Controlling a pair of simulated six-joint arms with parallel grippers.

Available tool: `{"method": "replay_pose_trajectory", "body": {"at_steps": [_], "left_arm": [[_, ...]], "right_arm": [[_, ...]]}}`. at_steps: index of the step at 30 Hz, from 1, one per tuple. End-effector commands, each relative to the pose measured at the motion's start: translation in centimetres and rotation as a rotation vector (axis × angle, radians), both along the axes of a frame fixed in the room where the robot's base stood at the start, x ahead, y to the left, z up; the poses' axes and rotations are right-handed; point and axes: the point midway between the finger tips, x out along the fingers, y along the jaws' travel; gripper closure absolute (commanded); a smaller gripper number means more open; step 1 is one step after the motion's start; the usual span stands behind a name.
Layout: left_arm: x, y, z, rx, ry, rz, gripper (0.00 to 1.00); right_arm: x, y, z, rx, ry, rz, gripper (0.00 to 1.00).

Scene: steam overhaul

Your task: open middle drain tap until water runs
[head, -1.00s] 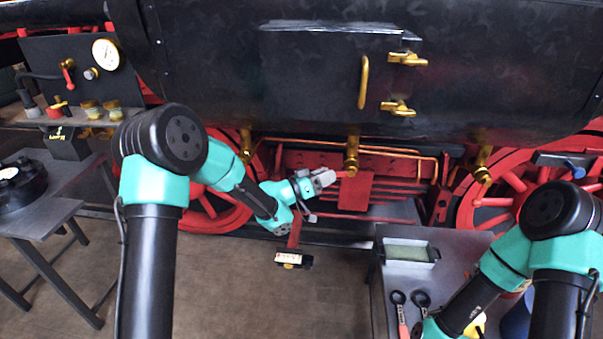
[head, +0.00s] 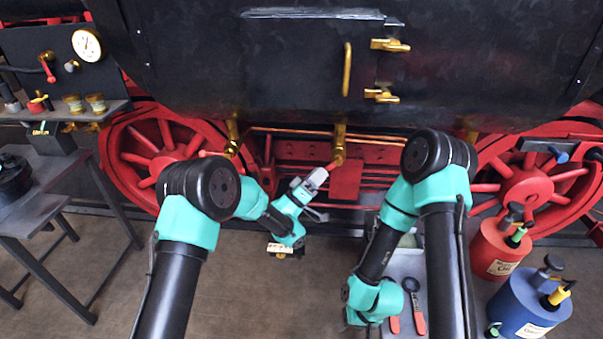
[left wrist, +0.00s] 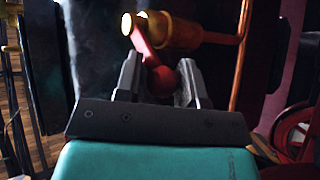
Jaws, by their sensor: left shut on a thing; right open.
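The middle drain tap (head: 339,142) is a brass fitting under the black boiler. Its red lever (head: 334,164) points down and to the left. My left gripper (head: 318,178) is shut on the red lever. In the left wrist view the lever's red ball end (left wrist: 162,82) sits between the two grey fingers, with the brass tap body (left wrist: 172,30) just beyond. No running water shows at the tap. My right arm's wrist is low in the middle of the head view, above the grey bench; its fingers are hidden.
Other brass taps stand at left (head: 232,137) and right (head: 466,130). A copper pipe (left wrist: 241,70) runs beside the middle tap. Red wheels (head: 160,150) flank it. A red can (head: 497,250) and a blue can (head: 530,303) stand at lower right.

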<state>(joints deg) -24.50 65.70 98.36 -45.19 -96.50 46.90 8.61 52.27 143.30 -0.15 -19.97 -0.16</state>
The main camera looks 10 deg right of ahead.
Motion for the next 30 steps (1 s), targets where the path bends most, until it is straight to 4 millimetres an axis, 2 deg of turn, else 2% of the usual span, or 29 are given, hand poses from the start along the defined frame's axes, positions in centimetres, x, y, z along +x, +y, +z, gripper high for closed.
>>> {"method": "replay_pose_trajectory", "body": {"at_steps": [14,15,21,30], "left_arm": [[0.20,-0.50,-0.35,-0.015,0.013,0.002,1.00],[0.20,-0.50,-0.35,-0.015,0.013,0.002,0.63],[0.08,-0.57,-0.26,-0.016,0.011,-0.001,0.44],[-0.11,-0.58,-0.27,-0.017,0.009,-0.005,0.43]], "right_arm": [[0.00,0.00,0.00,0.000,0.000,0.000,0.43],[0.00,0.00,0.00,0.000,0.000,0.000,0.43],[0.00,0.00,0.00,0.000,0.000,0.000,0.43],[0.00,0.00,0.00,0.000,0.000,0.000,0.43]]}}
